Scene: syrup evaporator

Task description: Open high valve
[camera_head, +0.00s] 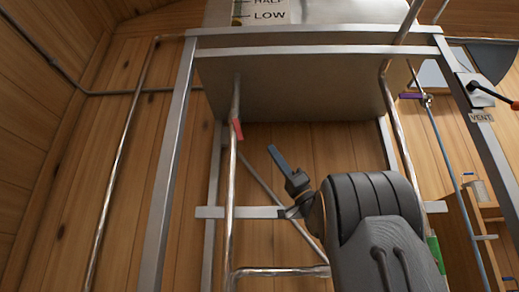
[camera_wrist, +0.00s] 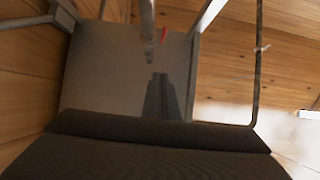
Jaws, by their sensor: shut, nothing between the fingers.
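A red valve handle (camera_head: 237,128) sits on a vertical metal pipe (camera_head: 233,170) just below the raised metal tank (camera_head: 300,85). In the wrist view the red handle (camera_wrist: 164,35) shows beside the pipe (camera_wrist: 148,20), near the top. No label names it as the high valve. My gripper (camera_head: 272,149) is to the right of the red handle and a little lower in the head view, apart from it. In the wrist view my gripper (camera_wrist: 160,75) is shut and empty, its tips pointing up the picture towards the tank's grey surface.
A metal frame (camera_head: 168,165) surrounds the tank, with a crossbar (camera_head: 240,212) behind my arm. A purple handle (camera_head: 411,96), a green handle (camera_head: 435,250) and a black lever by the VENT label (camera_head: 481,117) are at the right. Wooden walls stand behind.

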